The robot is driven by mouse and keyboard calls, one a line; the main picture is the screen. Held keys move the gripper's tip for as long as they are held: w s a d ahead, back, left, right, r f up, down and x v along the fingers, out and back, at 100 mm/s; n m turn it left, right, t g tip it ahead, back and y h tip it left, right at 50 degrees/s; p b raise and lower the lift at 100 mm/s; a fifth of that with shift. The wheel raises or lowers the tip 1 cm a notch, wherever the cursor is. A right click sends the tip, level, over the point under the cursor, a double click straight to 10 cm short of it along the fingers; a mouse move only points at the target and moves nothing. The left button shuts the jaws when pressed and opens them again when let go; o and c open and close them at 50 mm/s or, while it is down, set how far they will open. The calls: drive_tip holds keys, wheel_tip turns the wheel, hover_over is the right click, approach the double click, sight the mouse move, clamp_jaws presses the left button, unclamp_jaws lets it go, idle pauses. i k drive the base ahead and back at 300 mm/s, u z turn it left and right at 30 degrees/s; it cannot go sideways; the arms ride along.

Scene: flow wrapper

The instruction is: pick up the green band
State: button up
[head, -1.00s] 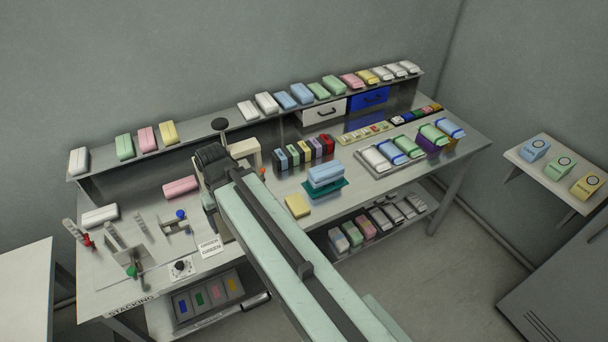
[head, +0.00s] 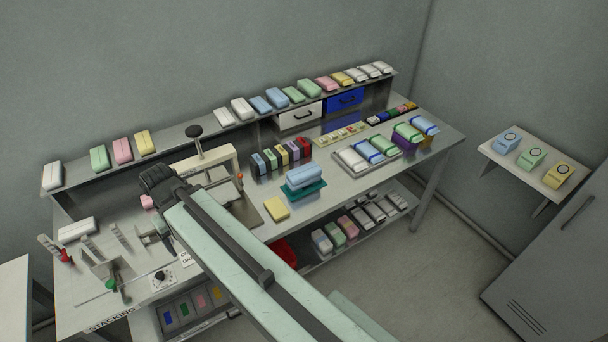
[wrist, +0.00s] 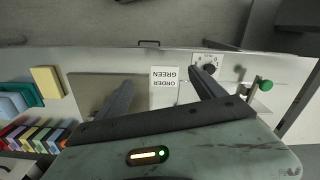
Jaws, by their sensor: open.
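A grey tray (head: 196,308) on the shelf under the bench's left part has compartments with blue, green, pink and yellow pieces. The green piece (head: 185,310), second from the left, looks like the green band; it is small and its detail cannot be told. It does not show in the wrist view. My gripper (wrist: 161,76) is open and empty, with its two dark fingers spread above the bench, around the view of a white card (wrist: 164,79) reading "ORDER GREEN".
A yellow block (head: 276,209) and a blue pack (head: 303,177) on a teal base lie right of my arm. A round dial (head: 162,278) and a green-knobbed lever (head: 113,283) stand near the bench's left front. Open floor lies right of the bench.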

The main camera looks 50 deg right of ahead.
sight(275, 165)
drive_tip(key=u, duration=2.95)
drive_tip(key=k, duration=1.9)
drive_tip(key=z, duration=1.2)
drive_tip(key=i, duration=0.9)
